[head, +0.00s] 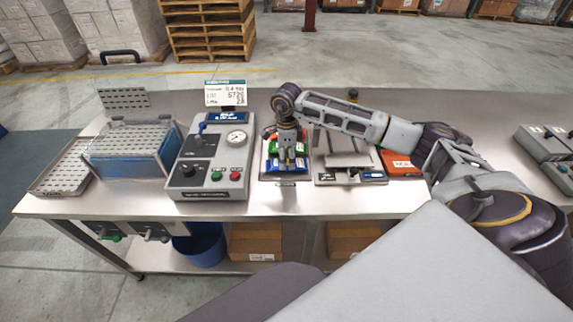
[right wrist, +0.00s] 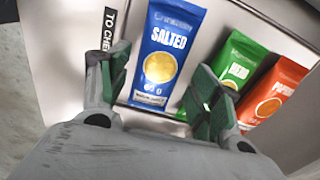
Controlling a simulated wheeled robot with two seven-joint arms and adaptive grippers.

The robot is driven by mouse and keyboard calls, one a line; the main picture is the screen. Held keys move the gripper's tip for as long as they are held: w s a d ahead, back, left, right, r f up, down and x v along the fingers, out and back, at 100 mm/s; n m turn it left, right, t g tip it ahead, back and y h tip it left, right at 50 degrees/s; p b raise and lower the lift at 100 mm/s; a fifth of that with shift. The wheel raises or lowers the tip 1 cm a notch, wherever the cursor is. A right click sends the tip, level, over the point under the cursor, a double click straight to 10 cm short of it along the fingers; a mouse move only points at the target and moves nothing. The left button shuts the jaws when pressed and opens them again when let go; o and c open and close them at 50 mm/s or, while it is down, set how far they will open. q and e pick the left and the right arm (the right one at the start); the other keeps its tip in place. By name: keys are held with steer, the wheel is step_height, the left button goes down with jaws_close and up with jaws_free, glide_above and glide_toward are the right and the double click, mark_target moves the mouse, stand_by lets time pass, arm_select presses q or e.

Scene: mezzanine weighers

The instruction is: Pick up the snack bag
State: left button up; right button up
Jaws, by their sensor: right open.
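A blue snack bag marked SALTED (right wrist: 170,45) lies flat in a light tray (head: 284,180) on the steel table, and its blue edge also shows in the head view (head: 272,166). A green snack bag (right wrist: 240,62) and an orange-red snack bag (right wrist: 277,90) lie to its right in the right wrist view. My right gripper (right wrist: 166,80) is open and points down over the tray. The blue bag's near end shows between its fingers, which do not close on it. In the head view my right gripper (head: 289,163) partly hides the bags. My left gripper is not in view.
A grey weigher with a dial (head: 212,165) stands left of the tray, beside a blue perforated box (head: 128,155). A metal fixture (head: 349,165) and an orange-red packet (head: 399,163) are to the right.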

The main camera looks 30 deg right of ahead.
mark_target(287, 162)
steer(key=shift+f, duration=1.6)
steer(key=shift+c, duration=0.4)
steer(key=c, duration=0.7)
